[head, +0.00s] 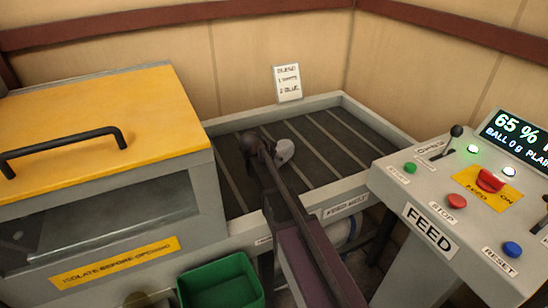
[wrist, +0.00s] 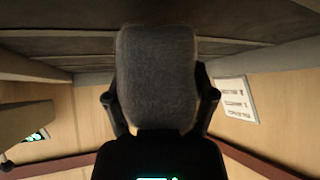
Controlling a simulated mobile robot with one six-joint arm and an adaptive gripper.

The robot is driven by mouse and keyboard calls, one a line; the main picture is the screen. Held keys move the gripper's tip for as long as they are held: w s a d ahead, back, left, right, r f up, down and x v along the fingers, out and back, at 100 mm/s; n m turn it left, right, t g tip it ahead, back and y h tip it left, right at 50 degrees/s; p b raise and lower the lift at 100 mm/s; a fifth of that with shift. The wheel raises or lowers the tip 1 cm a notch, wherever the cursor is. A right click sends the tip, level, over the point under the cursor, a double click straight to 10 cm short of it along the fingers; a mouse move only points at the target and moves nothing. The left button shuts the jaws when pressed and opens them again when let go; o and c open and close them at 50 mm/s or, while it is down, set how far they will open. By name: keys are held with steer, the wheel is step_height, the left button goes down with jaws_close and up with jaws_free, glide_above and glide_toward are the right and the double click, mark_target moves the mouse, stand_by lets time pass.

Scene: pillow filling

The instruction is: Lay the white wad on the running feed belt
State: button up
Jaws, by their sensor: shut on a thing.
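The feed belt (head: 322,139) is a dark slatted bed inside a pale frame, labelled at its front edge; the wrist view shows it upside down along the top (wrist: 60,45). Whether it runs cannot be told from one moment. My gripper (head: 268,155) is over the belt's left-middle part. It is shut on the white wad (head: 285,151), which shows pale at the jaws' right side. In the wrist view the wad looks grey in shadow (wrist: 157,75), between the two fingers (wrist: 160,100). I cannot tell whether the wad touches the belt.
A yellow-lidded machine (head: 100,115) with a black handle stands left of the belt. A green bin (head: 221,284) is below in front. The feed panel (head: 430,205) with buttons and a lit screen stands right. A small card (head: 287,83) stands behind the belt.

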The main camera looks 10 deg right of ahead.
steer(key=shift+f+b, duration=0.5)
steer(key=shift+f, duration=0.05)
steer(key=o, duration=1.2)
steer(key=shift+r, duration=0.2)
steer(key=shift+r+p, duration=0.7)
steer(key=shift+p, duration=0.2)
steer(key=p+v, duration=0.8)
steer(key=v, duration=0.3)
steer(key=shift+s+a, duration=0.25)
steer(key=shift+a, duration=0.1)
